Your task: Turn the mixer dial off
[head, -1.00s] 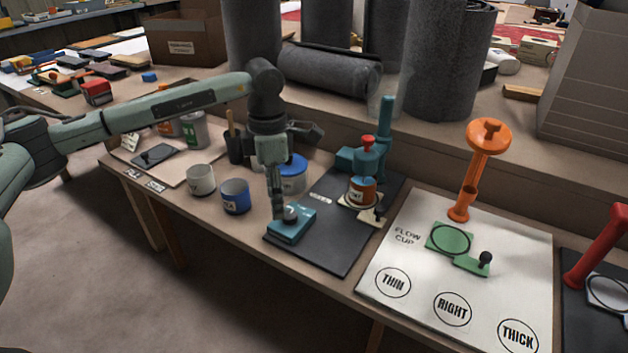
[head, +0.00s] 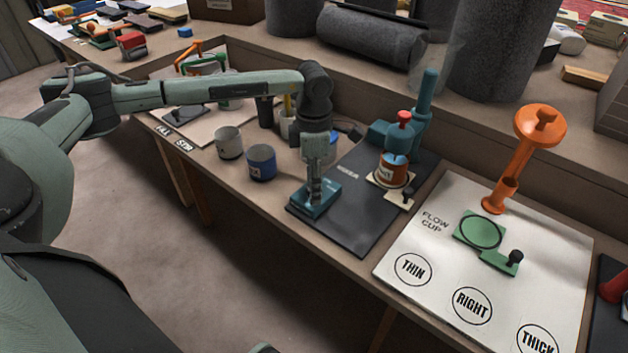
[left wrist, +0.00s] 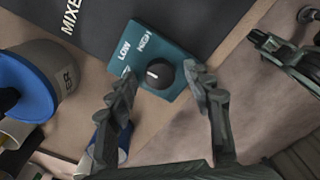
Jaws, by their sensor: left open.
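The mixer dial is a round black knob (left wrist: 161,74) on a teal box (left wrist: 181,35) in the left wrist view. Its white mark points to the left side of the picture. The words LOW and HIGH are printed beside it; another label is partly hidden by a finger. My left gripper (left wrist: 161,84) is open, with one finger on each side of the knob and visible gaps. In the head view the teal box (head: 328,204) sits at the front of the black mixer mat, and my left gripper (head: 314,199) points down over it, hiding the knob.
The mixer stand (head: 420,115) holds an orange-labelled can (head: 391,172) behind the box. The flow-cup board (head: 395,260) lies right. A dark jointed part, perhaps my other arm, shows at the left wrist view's right.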

